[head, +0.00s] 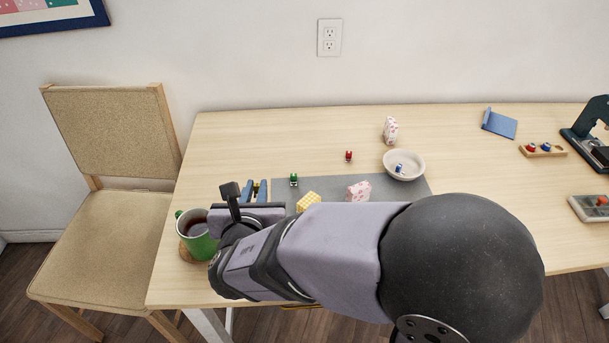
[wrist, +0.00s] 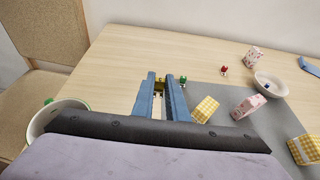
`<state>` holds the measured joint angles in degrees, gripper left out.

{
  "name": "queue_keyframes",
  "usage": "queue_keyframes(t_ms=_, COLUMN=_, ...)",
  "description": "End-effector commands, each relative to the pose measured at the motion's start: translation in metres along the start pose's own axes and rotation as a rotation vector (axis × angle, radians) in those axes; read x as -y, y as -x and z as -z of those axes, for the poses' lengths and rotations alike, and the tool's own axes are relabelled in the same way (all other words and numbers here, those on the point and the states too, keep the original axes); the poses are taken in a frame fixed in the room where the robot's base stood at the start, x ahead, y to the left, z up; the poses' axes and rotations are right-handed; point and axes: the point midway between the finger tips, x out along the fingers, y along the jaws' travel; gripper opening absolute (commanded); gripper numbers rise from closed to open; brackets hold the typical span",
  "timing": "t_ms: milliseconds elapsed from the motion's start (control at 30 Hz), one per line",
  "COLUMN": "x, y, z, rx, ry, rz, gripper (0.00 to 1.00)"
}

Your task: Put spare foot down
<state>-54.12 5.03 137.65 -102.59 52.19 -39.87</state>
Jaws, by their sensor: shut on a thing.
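My gripper (head: 256,190) is shut on a small dark-yellow piece, which looks like a presser foot (wrist: 160,85). It is over the table's left part, just left of the grey mat (head: 240,184). I cannot tell whether the piece touches the table. A red foot (head: 348,156) stands farther back. A blue foot (head: 398,168) lies in the pale bowl (head: 416,156). A wooden holder (head: 545,154) at right carries red, blue and dark pieces.
A green mug (head: 196,242) stands left of my wrist. A yellow checked bundle (head: 307,201) and a pink bundle (head: 358,191) lie on the mat. A pink-patterned bundle (head: 390,130) stands behind the bowl. A blue stand (head: 499,124) and dark machine (head: 590,145) are right. The back left is clear.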

Motion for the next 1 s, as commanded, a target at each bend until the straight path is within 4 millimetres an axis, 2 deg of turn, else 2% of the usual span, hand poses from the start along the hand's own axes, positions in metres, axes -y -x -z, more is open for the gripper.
queue_keyframes(t_ms=167, x=0.011, y=-0.004, z=-0.008, rx=0.0, ry=-0.012, rz=0.027, gripper=0.0)
queue_keyframes(t_ms=267, x=0.03, y=-0.011, z=-0.015, rx=-0.001, ry=-0.028, rz=0.07, gripper=0.0)
queue_keyframes(t_ms=367, x=0.059, y=-0.022, z=-0.018, rx=-0.003, ry=-0.05, rz=0.137, gripper=0.0)
queue_keyframes(t_ms=700, x=0.2, y=-0.071, z=-0.017, rx=-0.004, ry=-0.186, rz=0.46, gripper=0.0)
queue_keyframes(t_ms=900, x=0.277, y=-0.097, z=-0.024, rx=-0.001, ry=-0.282, rz=0.678, gripper=0.0)
queue_keyframes(t_ms=1000, x=0.309, y=-0.108, z=-0.028, rx=0.001, ry=-0.326, rz=0.783, gripper=0.0)
